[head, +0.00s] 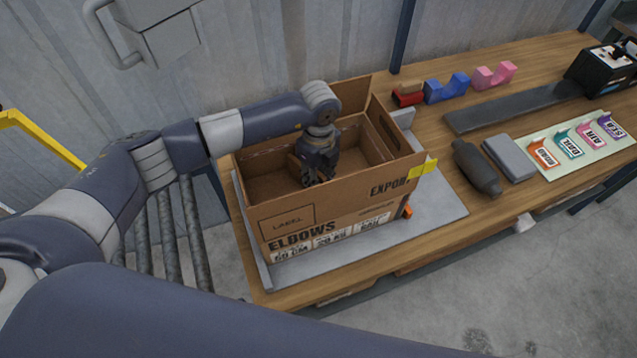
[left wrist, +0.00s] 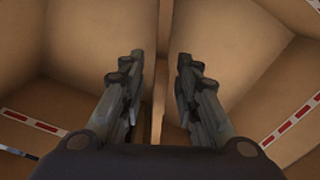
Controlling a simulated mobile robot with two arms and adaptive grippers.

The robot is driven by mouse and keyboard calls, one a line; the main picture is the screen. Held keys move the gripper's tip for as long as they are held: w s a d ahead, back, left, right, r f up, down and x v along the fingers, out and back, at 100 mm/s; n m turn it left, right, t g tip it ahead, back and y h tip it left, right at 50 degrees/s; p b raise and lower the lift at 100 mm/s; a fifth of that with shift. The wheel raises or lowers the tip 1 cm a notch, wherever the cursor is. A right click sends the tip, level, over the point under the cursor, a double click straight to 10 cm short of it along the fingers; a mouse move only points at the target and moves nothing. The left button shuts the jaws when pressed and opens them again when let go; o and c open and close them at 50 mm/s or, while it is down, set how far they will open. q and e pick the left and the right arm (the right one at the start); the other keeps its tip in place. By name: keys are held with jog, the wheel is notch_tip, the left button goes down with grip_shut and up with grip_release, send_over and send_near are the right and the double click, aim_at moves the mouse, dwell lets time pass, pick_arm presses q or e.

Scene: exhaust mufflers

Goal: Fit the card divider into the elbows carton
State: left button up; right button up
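The elbows carton (head: 345,207) stands open on a grey plate on the bench, with its front printed ELBOWS. My left gripper (head: 314,180) reaches down into the carton near its middle. In the left wrist view the two fingers (left wrist: 160,62) are spread apart. A thin upright card edge, apparently the card divider (left wrist: 161,30), runs between them with a gap on each side. Brown card faces lie to both sides. In the head view my gripper and the carton walls hide most of the divider, so its depth and seating cannot be told. My right gripper is out of view.
The grey plate (head: 441,207) extends right of the carton. A dark cylinder (head: 477,168), a grey block (head: 510,158) and a card with coloured tags (head: 590,140) lie further right. Blue (head: 446,90) and pink (head: 494,75) holders stand behind. Rollers (head: 168,235) lie left.

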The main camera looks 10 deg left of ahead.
pick_arm(q)
notch_tip(320, 180, up, 8)
jog(key=shift+b, duration=1.2)
jog(key=shift+r, duration=0.6)
